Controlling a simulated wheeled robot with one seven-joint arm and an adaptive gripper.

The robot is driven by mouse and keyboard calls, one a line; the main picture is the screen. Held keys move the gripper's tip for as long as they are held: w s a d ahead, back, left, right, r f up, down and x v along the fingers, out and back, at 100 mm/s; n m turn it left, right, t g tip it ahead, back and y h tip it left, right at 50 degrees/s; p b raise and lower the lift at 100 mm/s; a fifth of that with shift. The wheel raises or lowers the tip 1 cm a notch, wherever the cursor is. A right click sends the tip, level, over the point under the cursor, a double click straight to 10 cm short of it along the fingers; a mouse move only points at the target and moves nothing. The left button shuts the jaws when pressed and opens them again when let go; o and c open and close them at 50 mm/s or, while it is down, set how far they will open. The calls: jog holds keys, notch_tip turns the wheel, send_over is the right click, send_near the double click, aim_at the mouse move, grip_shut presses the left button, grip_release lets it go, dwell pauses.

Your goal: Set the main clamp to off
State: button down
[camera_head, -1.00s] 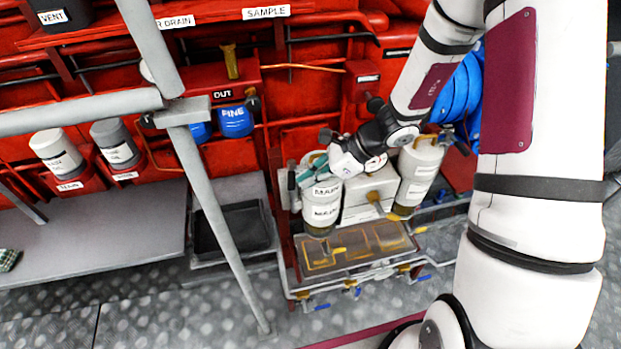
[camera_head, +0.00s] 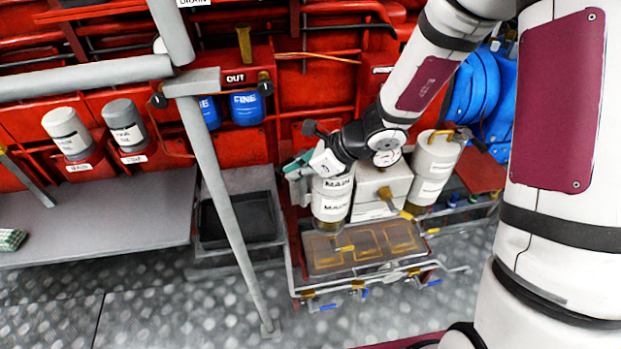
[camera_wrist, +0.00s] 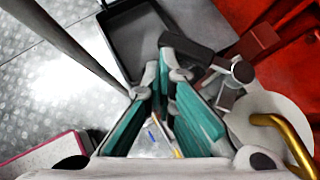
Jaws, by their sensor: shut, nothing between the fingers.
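The main canister (camera_head: 331,207) is a white cylinder labelled "MAIN", standing left of a white box. Its round white top, with a brass handle, shows in the wrist view (camera_wrist: 298,112). The main clamp is a grey fitting at the canister's left side; its dark lever (camera_wrist: 187,45) and body (camera_wrist: 226,92) show in the wrist view. My gripper (camera_head: 296,162), with teal finger pads, is at the canister's upper left. In the wrist view its fingertips (camera_wrist: 166,62) are together and empty, close beside the lever. I cannot tell whether they touch it.
A second white canister (camera_head: 432,170) stands right of the white box (camera_head: 374,190). A dark tray (camera_head: 238,222) lies to the left. A grey post (camera_head: 222,190) and rail (camera_head: 85,80) cross in front. An amber-lined panel (camera_head: 325,262) with valves sits below.

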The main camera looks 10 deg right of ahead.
aim_at(278, 168)
jog(key=shift+w+a+b, duration=0.4)
jog(key=shift+w+a, duration=0.2)
jog(key=shift+a, duration=0.3)
jog(key=shift+w+a+b, duration=0.35)
jog(key=shift+w+a, duration=0.25)
jog(key=shift+a, duration=0.3)
jog(key=shift+w, duration=0.1)
